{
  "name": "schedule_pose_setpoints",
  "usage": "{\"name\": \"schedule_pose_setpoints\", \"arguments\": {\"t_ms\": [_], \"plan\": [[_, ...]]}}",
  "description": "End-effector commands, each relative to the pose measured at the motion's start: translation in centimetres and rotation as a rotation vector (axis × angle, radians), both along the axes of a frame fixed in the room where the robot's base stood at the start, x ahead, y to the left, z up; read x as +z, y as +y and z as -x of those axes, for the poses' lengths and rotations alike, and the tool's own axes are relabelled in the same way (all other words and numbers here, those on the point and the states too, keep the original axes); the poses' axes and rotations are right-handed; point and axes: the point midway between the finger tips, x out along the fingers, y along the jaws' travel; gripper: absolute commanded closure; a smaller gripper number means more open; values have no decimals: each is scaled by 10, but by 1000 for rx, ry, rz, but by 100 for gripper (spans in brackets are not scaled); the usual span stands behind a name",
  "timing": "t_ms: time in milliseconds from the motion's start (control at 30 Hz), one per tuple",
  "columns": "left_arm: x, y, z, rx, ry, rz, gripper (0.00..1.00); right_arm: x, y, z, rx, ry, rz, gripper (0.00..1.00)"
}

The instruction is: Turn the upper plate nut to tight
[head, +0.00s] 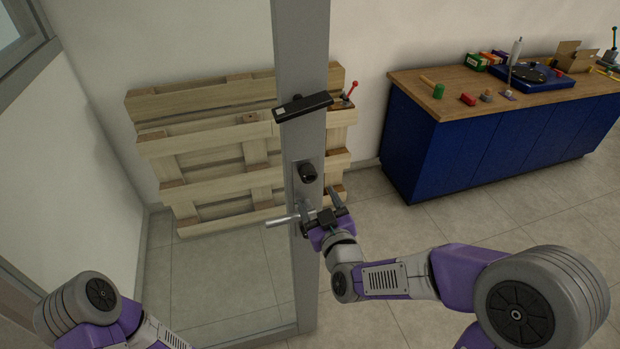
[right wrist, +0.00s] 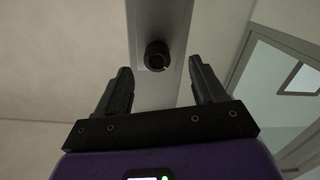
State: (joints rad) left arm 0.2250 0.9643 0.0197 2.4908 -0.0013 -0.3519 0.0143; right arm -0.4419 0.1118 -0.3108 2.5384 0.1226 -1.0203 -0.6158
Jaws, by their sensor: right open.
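A black round knob (head: 307,173) stands out from a small plate on the grey post. It is the only nut-like part I can make out, and I cannot read whether it is loose or tight. It also shows in the right wrist view (right wrist: 157,55), just beyond my fingertips and between their lines. My right gripper (head: 321,197) is open and empty, just below the knob, with its fingers pointing up at it. The fingers look apart from the knob. My left arm shows at the lower left, but its gripper is out of view.
A silver handle-like bar (head: 284,220) sticks out left of the post, close to my right gripper. A black bar (head: 303,107) is fixed higher on the post. A wooden pallet (head: 200,150) leans on the wall behind. A blue workbench (head: 470,145) with tools stands right, beyond open floor.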

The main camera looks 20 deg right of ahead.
Motion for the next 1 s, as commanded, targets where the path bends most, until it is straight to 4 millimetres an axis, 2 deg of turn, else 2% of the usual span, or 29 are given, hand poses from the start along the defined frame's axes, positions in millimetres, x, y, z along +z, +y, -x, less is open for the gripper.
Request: {"name": "schedule_pose_setpoints", "arguments": {"t_ms": [33, 133, 400, 600, 933, 967, 1000], "plan": [[-1, 0, 0, 0, 0, 0, 57, 9, -1, 1, -3, -26, 2, 31], [0, 0, 0, 0, 0, 0, 57, 15, -2, -6, -9, -45, 7, 31], [1, 0, 0, 0, 0, 0, 57, 14, 0, -47, -8, -43, 8, 31], [1, 0, 0, 0, 0, 0, 57, 14, 0, -69, -9, -42, 7, 31], [1, 0, 0, 0, 0, 0, 57, 14, 0, -74, -8, -41, 6, 31], [2, 0, 0, 0, 0, 0, 57, 14, 0, -74, -8, -41, 6, 32], [2, 0, 0, 0, 0, 0, 57, 14, 0, -73, -8, -41, 6, 38]]}}
